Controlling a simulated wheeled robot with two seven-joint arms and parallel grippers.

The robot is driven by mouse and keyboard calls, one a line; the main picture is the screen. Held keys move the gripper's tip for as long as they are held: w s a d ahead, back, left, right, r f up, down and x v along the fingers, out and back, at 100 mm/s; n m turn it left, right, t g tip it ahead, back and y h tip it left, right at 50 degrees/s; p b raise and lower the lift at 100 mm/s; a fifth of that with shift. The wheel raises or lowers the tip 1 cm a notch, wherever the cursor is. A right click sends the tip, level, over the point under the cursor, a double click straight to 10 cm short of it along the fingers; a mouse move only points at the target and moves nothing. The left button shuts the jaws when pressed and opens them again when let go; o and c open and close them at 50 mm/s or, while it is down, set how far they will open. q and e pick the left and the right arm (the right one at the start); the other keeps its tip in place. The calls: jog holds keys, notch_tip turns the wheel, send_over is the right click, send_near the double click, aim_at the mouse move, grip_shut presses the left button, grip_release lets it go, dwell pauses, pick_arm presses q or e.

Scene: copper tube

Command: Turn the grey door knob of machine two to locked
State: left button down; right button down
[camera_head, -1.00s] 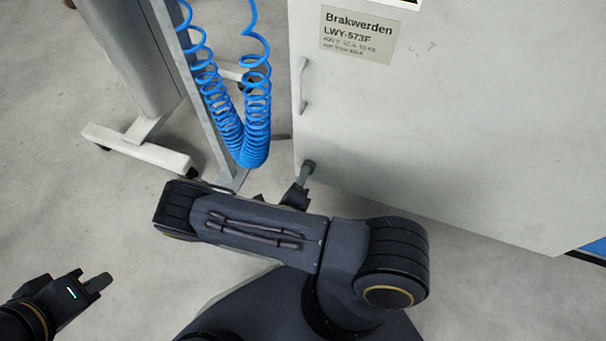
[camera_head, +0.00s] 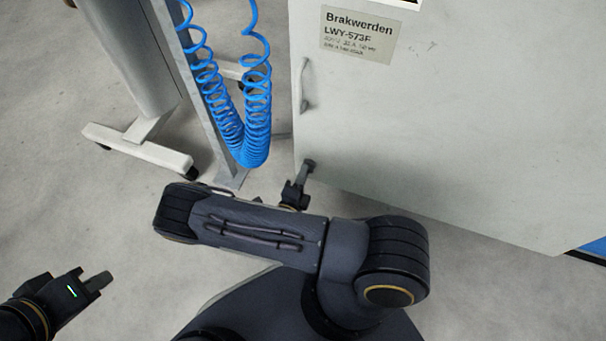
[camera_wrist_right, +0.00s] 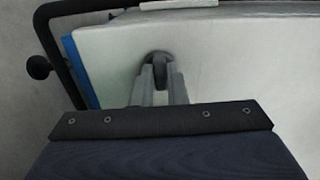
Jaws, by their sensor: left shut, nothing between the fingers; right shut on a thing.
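The grey door knob (camera_head: 310,162) is low on the left edge of the pale machine door (camera_head: 450,120). In the right wrist view the knob (camera_wrist_right: 158,56) is dark and round, on the pale surface. My right gripper (camera_head: 303,174) is shut on the knob. Its two grey fingers (camera_wrist_right: 160,74) stand at either side of the knob in the wrist view, and they hide part of it. My left gripper (camera_head: 98,283) is shut and empty at the lower left, far from the machine.
A blue coiled hose (camera_head: 245,140) hangs beside a grey post left of the door. A door handle (camera_head: 303,85) is above the knob. A stand with a white foot (camera_head: 140,150) is at the left. A black bar with a ball end (camera_wrist_right: 38,67) shows in the wrist view.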

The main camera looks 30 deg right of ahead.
jog(key=c, duration=1.4)
grip_release()
jog(key=shift+c, duration=0.2)
jog(key=p+v, duration=0.1)
jog(key=v, duration=0.7)
jog(key=shift+p, duration=0.4)
jog(key=shift+d, duration=0.1)
